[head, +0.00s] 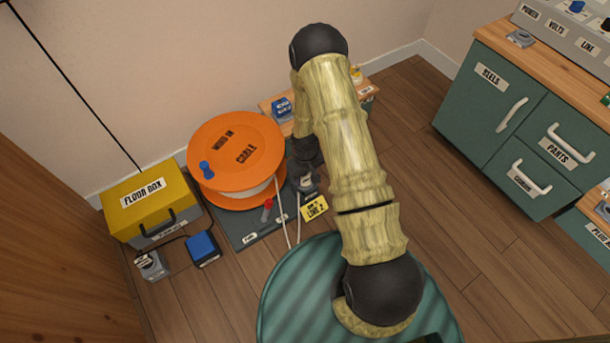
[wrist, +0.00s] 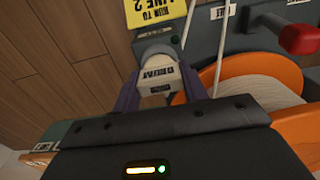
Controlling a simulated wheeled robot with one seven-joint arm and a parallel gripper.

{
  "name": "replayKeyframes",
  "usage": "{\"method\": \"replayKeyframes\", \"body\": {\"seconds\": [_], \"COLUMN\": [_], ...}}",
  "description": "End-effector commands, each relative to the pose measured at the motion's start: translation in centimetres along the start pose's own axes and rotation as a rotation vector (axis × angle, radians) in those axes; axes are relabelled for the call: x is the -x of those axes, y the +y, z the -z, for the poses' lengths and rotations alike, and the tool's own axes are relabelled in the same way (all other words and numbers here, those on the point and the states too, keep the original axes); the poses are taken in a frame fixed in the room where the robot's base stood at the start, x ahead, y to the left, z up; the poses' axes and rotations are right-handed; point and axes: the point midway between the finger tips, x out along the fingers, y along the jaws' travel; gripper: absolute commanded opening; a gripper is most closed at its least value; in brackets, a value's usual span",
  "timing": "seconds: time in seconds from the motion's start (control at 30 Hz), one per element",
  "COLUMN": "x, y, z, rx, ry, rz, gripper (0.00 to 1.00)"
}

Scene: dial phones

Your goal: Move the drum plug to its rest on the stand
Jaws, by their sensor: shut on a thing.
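The drum plug (wrist: 158,78), a pale block marked DRUM with a grey rounded end, sits between the two fingers of my gripper (wrist: 158,92) in the wrist view. My gripper is shut on it. In the head view the plug (head: 306,184) shows just below my dark gripper (head: 303,155), at the right edge of the dark grey stand (head: 245,232). The stand carries the orange cable drum (head: 238,150). In the wrist view the plug's far end meets a dark grey part (wrist: 165,42); I cannot tell whether it is seated there.
A yellow tag (head: 315,208) reading RUN TO LINE 2 lies beside the plug. A red lever (head: 268,208) and pale cords are nearby. The yellow floor box (head: 150,205) and a blue block (head: 202,248) are left. A low wooden bench (head: 368,88) stands behind. Floor to the right is clear.

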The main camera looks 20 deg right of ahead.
Motion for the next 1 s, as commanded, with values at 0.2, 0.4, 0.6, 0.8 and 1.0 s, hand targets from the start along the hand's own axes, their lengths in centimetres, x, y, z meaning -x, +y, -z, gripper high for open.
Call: {"method": "replayKeyframes", "body": {"seconds": [0.2,0.4,0.6,0.8,1.0], "x": [-0.39,-0.52,-0.52,-0.52,-0.49], "y": [0.04,0.04,0.02,0.06,0.16], "z": [0.00,0.01,0.00,-0.02,-0.05], "rx": [-0.001,-0.001,0.000,-0.001,-0.003], "ry": [0.000,0.000,0.000,0.000,0.000], "rz": [0.000,0.000,0.000,0.000,0.000], "gripper": [0.16,0.57,0.68,0.54,0.54]}}
